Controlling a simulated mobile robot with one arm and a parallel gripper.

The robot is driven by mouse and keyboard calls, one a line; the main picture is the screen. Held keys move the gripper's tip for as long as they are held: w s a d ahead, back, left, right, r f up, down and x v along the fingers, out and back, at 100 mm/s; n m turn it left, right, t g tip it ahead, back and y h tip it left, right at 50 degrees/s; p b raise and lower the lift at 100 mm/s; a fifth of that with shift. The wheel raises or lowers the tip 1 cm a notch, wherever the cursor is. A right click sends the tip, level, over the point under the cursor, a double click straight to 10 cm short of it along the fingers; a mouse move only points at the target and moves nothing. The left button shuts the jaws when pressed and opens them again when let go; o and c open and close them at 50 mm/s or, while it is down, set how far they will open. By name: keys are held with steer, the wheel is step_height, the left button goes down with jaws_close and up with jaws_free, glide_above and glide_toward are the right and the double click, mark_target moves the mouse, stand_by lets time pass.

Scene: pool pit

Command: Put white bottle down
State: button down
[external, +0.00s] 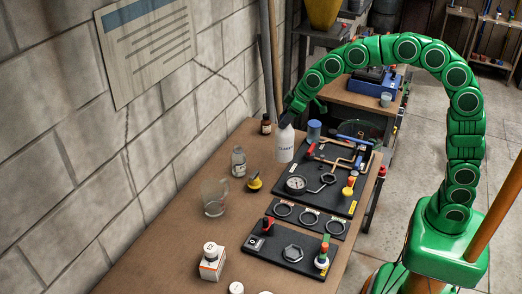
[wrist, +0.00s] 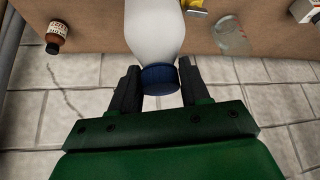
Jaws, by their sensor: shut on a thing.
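The white bottle (external: 285,145) is upright at the far part of the brown table (external: 190,226), near the left edge of a black board. My gripper (external: 294,106) is at its top, reached by my green arm from the right. In the wrist view the dark fingers of my gripper (wrist: 159,84) are on both sides of the blue cap of the white bottle (wrist: 155,28), shut on it. The bottle's base is out of the wrist view. I cannot tell whether the bottle touches the table.
A brown bottle (external: 266,124) stands behind it. The black board (external: 318,182) with gauge and pipes lies right. A block wall runs along the left. Bare table lies at the near left.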

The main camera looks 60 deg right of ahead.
steer(key=w+d+x, duration=0.1)
steer(key=x, duration=1)
steer(key=shift+w+d, duration=0.15)
steer(key=shift+w, duration=0.15)
steer(key=shift+f, duration=0.2)
steer(key=c, duration=0.5)
jaws_free()
steer(key=v, duration=1.2)
steer(key=shift+w, duration=0.1)
steer(key=s+f+m+g, duration=0.1)
steer(key=s+g, duration=0.1)
steer(key=s, duration=1.4)
steer(key=s+d+f+m+g+h, duration=0.1)
steer(key=s+f+g, duration=0.1)
steer(key=s, duration=1.5)
steer(key=s+d+f+m+g, duration=0.1)
steer(key=s+f+g, duration=0.1)
steer(key=s, duration=1.4)
steer(key=shift+s+d+f+m+g+h, duration=0.15)
steer(key=shift+s+m+g+h, duration=0.2)
steer(key=shift+g, duration=0.45)
